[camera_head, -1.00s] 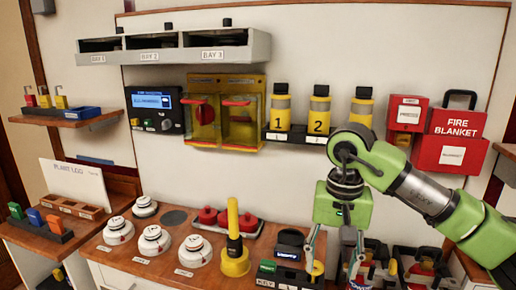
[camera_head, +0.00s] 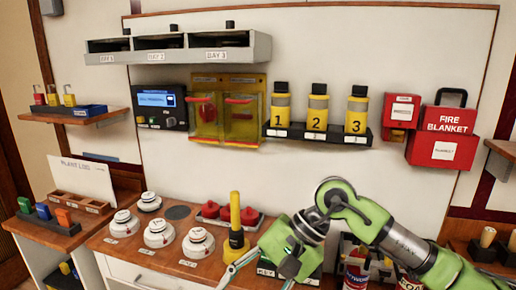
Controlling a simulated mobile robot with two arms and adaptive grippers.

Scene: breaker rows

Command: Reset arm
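My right arm comes in from the right, green and grey. Its gripper (camera_head: 262,278) points down and left at the front edge of the bench, with its thin fingers spread apart and nothing visible between them. The fingertips are close to the frame's lower edge. The gripper covers part of a black holder labelled KEY (camera_head: 266,270). A yellow post with a dark collar (camera_head: 235,224) stands just left of the gripper, apart from it as far as I can see. My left arm and gripper are not in view.
White detectors (camera_head: 160,233) stand on the bench (camera_head: 180,268) left of the gripper. Red domes (camera_head: 229,213) sit behind the yellow post. Cans (camera_head: 356,272) stand under my arm. Yellow numbered bottles (camera_head: 317,112), a control panel (camera_head: 158,108) and a fire blanket box (camera_head: 445,135) are on the wall.

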